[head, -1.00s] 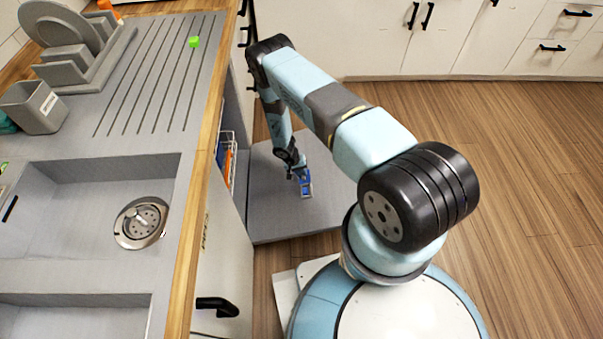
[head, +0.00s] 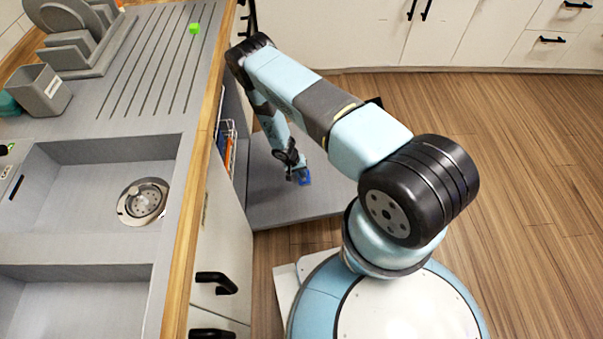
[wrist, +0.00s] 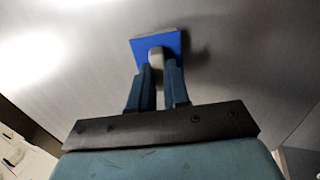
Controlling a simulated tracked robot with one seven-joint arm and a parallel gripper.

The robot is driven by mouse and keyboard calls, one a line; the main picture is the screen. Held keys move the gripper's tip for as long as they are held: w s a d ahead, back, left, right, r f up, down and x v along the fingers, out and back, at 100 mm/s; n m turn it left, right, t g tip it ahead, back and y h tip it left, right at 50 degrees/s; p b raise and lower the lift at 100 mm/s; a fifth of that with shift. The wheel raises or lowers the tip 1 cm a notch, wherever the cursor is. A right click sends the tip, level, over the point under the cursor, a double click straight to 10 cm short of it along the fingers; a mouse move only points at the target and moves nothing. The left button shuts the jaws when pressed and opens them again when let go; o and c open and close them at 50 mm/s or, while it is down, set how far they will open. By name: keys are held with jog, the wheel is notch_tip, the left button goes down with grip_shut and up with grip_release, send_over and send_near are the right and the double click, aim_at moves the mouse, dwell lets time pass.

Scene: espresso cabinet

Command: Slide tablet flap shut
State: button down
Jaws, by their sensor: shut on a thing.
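The tablet flap (wrist: 174,42) is a small blue square plate on the grey inner face of the lowered appliance door (head: 275,208). A light grey knob (wrist: 157,54) stands up from the flap. My gripper (wrist: 157,70) is shut on this knob, with a finger on each side in the wrist view. In the head view my gripper (head: 298,173) is low over the door, with a bit of the blue flap (head: 305,180) showing beside it. A pale edge shows at the flap's far side in the wrist view. Whether an opening lies under the flap is hidden.
A rack with orange and white items (head: 228,145) stands inside the appliance, left of my arm. The counter (head: 195,215) with its sink runs along the left. The wooden floor to the right is clear.

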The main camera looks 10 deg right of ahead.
jog(key=c, duration=1.1)
grip_release()
jog(key=shift+s+a, duration=0.1)
jog(key=shift+s, duration=0.05)
jog(key=shift+r, duration=0.1)
jog(key=v, duration=1.3)
jog(key=shift+r, duration=0.25)
